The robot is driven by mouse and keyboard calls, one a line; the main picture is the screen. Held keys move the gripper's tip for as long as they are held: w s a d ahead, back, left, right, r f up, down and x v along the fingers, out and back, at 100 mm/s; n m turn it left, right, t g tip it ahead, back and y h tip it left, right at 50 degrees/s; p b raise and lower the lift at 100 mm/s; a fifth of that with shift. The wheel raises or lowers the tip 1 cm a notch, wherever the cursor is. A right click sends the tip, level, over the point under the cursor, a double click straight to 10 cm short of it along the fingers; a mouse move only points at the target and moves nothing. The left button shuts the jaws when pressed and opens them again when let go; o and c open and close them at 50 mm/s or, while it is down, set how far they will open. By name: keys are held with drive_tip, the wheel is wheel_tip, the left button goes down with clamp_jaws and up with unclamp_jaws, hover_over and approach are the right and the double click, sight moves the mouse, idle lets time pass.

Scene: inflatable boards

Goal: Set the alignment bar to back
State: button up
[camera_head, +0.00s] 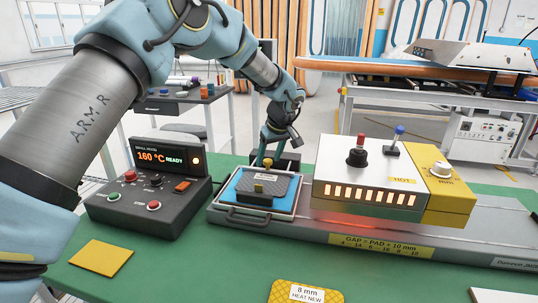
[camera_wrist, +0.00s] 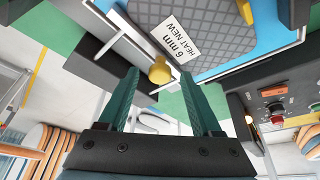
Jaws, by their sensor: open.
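A grey patterned pad (camera_head: 281,185) with a 6 mm label lies on a blue tray (camera_head: 228,195) left of the heater. A yellow knob (camera_head: 267,162) stands at the tray's far edge, apparently on the alignment bar; the bar itself is mostly hidden. In the wrist view the knob (camera_wrist: 160,72) shows between the fingertips. A second yellow knob (camera_head: 258,188) is on the pad's near side. My gripper (camera_head: 266,148) is open, pointing down at the far edge, with its two green fingers (camera_wrist: 158,76) on either side of the knob. I cannot tell whether they touch it.
A hot heater box (camera_head: 355,187) with glowing slots stands right of the tray. A control box (camera_head: 150,190) reading 160 °C READY stands left. Yellow pads (camera_head: 101,257) lie on the green table in front. A board (camera_head: 420,67) rests on a rack behind.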

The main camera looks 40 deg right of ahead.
drive_tip(key=shift+f, duration=0.15)
drive_tip(key=shift+c, duration=0.2)
clamp_jaws()
idle(0.3)
idle(0.7)
